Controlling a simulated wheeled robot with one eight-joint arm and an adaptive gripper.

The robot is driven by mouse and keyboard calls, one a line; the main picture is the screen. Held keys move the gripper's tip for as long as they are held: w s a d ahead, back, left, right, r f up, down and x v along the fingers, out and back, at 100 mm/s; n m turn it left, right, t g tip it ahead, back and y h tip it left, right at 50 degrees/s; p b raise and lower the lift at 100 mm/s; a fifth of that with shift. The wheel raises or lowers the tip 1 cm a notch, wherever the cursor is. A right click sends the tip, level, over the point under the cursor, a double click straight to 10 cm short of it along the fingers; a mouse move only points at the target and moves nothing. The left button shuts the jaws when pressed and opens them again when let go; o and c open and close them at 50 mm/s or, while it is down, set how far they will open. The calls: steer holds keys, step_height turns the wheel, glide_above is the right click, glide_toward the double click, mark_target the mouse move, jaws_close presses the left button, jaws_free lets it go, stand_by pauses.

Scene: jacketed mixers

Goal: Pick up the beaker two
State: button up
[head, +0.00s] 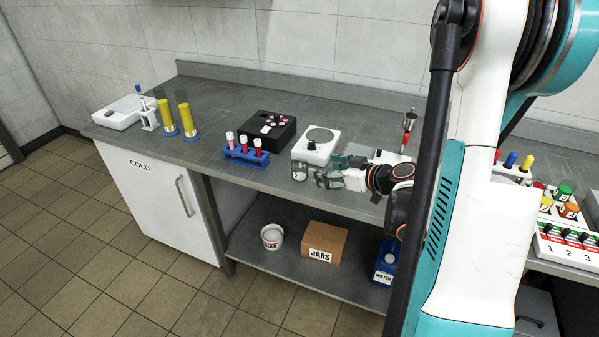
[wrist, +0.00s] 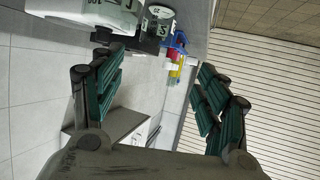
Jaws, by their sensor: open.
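Beaker two (head: 299,173) is a small clear glass with a "2" label. It stands near the front edge of the grey bench, in front of the white stirrer plate. It also shows in the wrist view at the top (wrist: 158,18), lying beyond the fingertips and between them from left to right. My gripper (head: 322,176) is just to the right of the beaker in the head view, at low height over the bench front. In the wrist view my gripper (wrist: 162,68) has its two green-padded fingers wide apart with nothing between them.
The white stirrer plate (head: 316,145) is close behind the beaker. A blue rack (head: 246,155) with several tubes stands to its left, with a black block (head: 265,130) behind. Yellow cylinders (head: 187,118) are farther left. The shelf below holds a JARS box (head: 316,242).

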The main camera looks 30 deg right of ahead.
steer(key=b, duration=0.2)
glide_toward(294, 162)
steer(key=shift+w+a+f, duration=0.3)
steer(key=shift+w+f, duration=0.15)
steer(key=shift+f, duration=0.1)
steer(key=shift+d+b+x, duration=0.15)
steer(key=shift+b+x, duration=0.5)
steer(key=shift+x, duration=0.95)
steer(key=shift+d+b+x, duration=0.2)
steer(key=shift+b+x, duration=0.4)
steer(key=shift+x, duration=1)
steer(key=shift+w+r, duration=0.1)
steer(key=shift+r, duration=0.05)
steer(key=c, duration=1.2)
